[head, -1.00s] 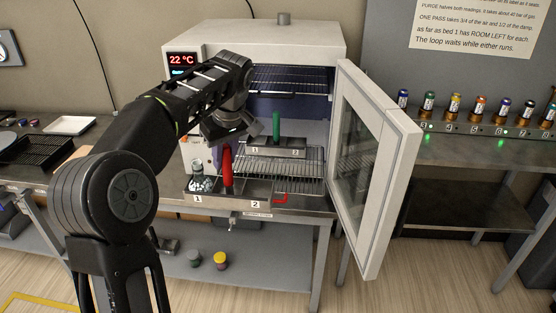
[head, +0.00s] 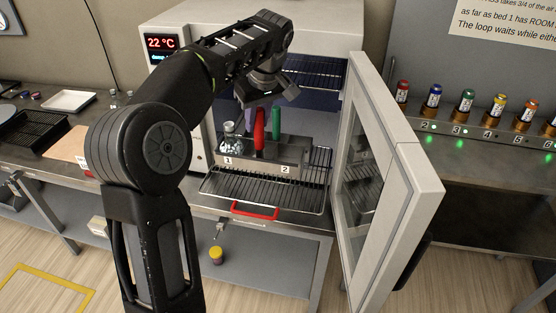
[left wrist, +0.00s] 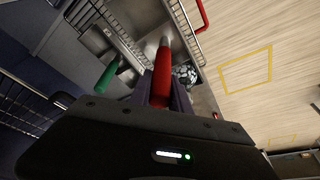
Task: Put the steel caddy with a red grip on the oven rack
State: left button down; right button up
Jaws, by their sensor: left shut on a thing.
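The steel caddy (head: 253,158) has a red grip (head: 260,131), compartments marked 1 and 2, and a glass flask (head: 229,137) in compartment 1. My left gripper (head: 259,103) is shut on the red grip from above; the grip also shows between the fingers in the left wrist view (left wrist: 162,72). The caddy looks level over the rear part of the wire oven rack (head: 262,191); I cannot tell if it touches the wires. The rack sticks out of the oven and has a red front handle (head: 255,210). My right gripper is not in view.
A green grip (head: 276,123) stands close behind the red one; it also shows in the wrist view (left wrist: 107,76). The open oven door (head: 394,190) stands close on the right. An upper rack (head: 312,72) is above. The front of the lower rack is clear.

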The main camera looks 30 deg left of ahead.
aim_at(259, 152)
pick_arm(q)
jog(key=shift+w, duration=0.15)
jog(key=shift+s, duration=0.2)
jog(key=shift+w+f+p, duration=0.1)
jog(key=shift+f+p, duration=0.2)
jog(key=shift+f, duration=2.9)
jog(key=shift+f+p, duration=0.35)
jog(key=shift+f, duration=1.4)
jog(key=shift+f, duration=0.2)
jog(key=c, duration=1.2)
grip_release()
jog(key=shift+r, duration=0.1)
